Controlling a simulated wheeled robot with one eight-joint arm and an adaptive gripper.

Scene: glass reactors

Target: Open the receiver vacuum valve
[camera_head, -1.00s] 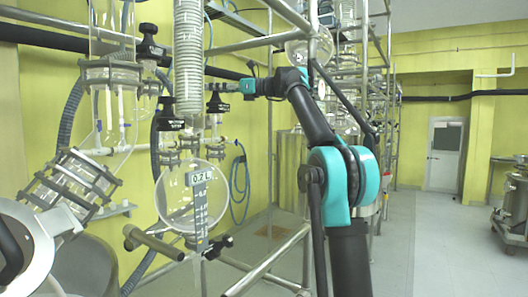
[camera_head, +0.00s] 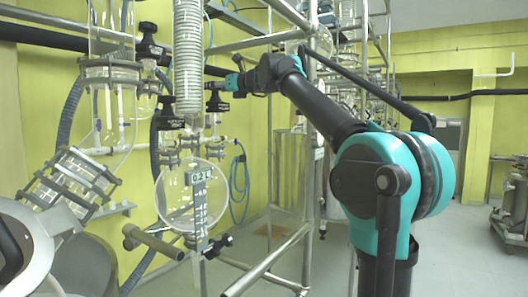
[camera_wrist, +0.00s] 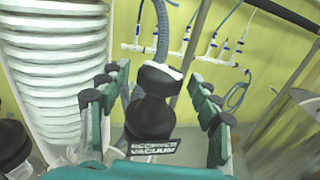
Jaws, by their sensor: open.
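The receiver vacuum valve (camera_wrist: 152,112) is a black knob with a wide top cap and a plate reading "RECEIVER VACUUM". In the wrist view it stands between the fingers of my gripper (camera_wrist: 160,85), with a grey corrugated hose behind its cap. The teal fingers with dark pads are open, one on each side of the knob. I cannot tell whether either finger touches it. In the head view the valve (camera_head: 217,102) is a small dark shape right of the coiled glass column, and my gripper (camera_head: 228,87) is at it, partly hiding it.
The white coiled column (camera_wrist: 58,70) is close on the left, with another black knob (camera_wrist: 12,148) beside it. A round glass flask (camera_head: 190,192) hangs below. Metal frame rails (camera_head: 270,160) stand near my arm.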

